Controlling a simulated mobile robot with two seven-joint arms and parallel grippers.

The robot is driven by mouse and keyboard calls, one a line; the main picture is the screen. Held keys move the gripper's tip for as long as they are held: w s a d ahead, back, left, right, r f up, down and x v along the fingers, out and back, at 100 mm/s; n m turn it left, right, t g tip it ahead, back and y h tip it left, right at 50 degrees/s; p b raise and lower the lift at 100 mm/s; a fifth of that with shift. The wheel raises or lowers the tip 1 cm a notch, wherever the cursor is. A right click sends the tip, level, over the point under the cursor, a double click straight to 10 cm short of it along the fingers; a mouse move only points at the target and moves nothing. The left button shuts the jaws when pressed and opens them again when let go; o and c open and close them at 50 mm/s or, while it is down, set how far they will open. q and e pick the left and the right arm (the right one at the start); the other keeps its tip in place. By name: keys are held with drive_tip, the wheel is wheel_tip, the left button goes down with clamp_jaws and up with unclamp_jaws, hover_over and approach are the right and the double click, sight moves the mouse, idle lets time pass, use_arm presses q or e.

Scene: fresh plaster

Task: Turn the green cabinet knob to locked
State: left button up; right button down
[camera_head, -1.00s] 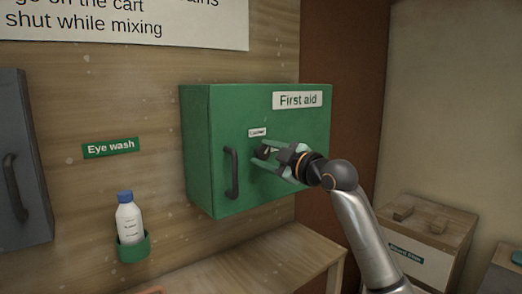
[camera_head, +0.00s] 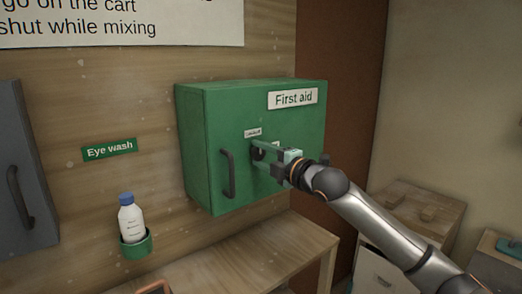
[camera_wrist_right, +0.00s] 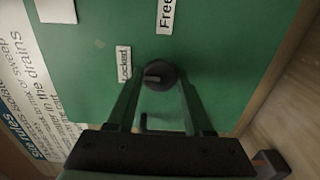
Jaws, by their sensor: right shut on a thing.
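The green First aid cabinet (camera_head: 200,150) hangs on the wooden wall with its door shut. Its small round dark knob (camera_wrist_right: 158,76) sits on the door, mostly hidden by my gripper in the head view. My right gripper (camera_head: 264,153) is shut on the knob, with a finger on either side of it in the wrist view. The knob's raised bar points toward the Locked label (camera_wrist_right: 124,63), which is above the knob on the door. The Free label (camera_wrist_right: 166,15) is at the top of the wrist view. My left gripper is not in view.
A dark door handle (camera_head: 228,173) is left of the knob. A white bottle (camera_head: 131,220) with a blue cap stands in a green holder (camera_head: 136,246) under the Eye wash label (camera_head: 109,149). A grey cabinet (camera_head: 30,220) is at far left. A wooden bench (camera_head: 270,255) is below.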

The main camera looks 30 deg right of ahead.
idle(0.5)
drive_tip(key=shift+c, duration=1.8)
unclamp_jaws()
drive_tip(key=s+d+b, duration=0.1)
drive_tip(key=s+b, duration=0.8)
drive_tip(key=s, duration=0.3)
drive_tip(key=shift+s+d+b, duration=0.2)
drive_tip(key=shift+d+b, duration=0.1)
drive_tip(key=shift+b, duration=0.1)
